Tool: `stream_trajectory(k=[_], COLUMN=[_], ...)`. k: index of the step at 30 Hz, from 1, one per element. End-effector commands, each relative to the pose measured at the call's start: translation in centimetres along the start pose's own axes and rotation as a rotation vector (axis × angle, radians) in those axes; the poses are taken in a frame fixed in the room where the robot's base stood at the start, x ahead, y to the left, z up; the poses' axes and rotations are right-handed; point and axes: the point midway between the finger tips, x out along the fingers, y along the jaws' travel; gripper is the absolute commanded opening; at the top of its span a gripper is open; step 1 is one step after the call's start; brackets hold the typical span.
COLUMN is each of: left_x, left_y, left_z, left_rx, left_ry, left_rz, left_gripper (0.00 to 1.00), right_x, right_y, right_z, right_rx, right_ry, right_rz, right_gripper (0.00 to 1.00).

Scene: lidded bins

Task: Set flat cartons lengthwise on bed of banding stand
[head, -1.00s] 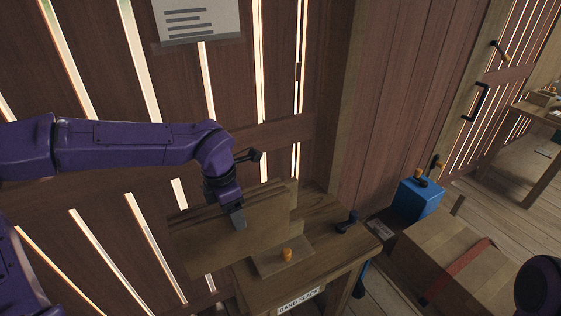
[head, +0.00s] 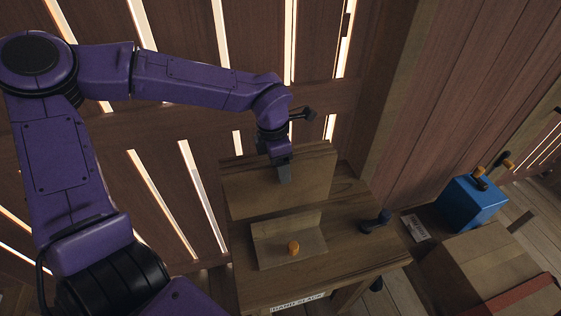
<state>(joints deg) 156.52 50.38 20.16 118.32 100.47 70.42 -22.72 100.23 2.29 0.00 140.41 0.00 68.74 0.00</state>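A flat brown carton (head: 252,188) stands on edge at the back of the wooden banding stand (head: 345,245), its long side running left to right. My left gripper (head: 284,173) reaches down over its top edge, one grey finger showing in front of it; the other finger is hidden. The gripper looks shut on the carton. I cannot tell whether the carton's lower edge touches the stand. My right gripper is not in view.
A slatted wooden wall (head: 330,55) rises close behind.

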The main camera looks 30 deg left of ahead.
Motion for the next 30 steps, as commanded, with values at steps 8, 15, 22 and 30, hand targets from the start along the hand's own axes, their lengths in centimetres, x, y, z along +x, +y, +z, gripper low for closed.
stream_trajectory(k=[8,15,22,30], left_x=[2.5,5.1,6.4,6.5], left_y=[0.0,0.1,0.1,0.1], left_z=[0.0,-0.4,-0.5,-0.5], left_rx=[0.0,0.0,0.0,0.0], left_ry=[-0.002,-0.003,-0.003,-0.003], left_rz=[-0.001,0.0,0.001,0.001], left_gripper=[0.0,0.0,0.0,0.0], right_x=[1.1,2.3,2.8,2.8], right_y=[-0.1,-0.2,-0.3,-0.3], right_z=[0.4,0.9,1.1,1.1], right_rx=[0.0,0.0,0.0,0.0], right_ry=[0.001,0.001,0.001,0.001], right_rz=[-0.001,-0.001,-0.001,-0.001], right_gripper=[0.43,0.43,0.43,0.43])
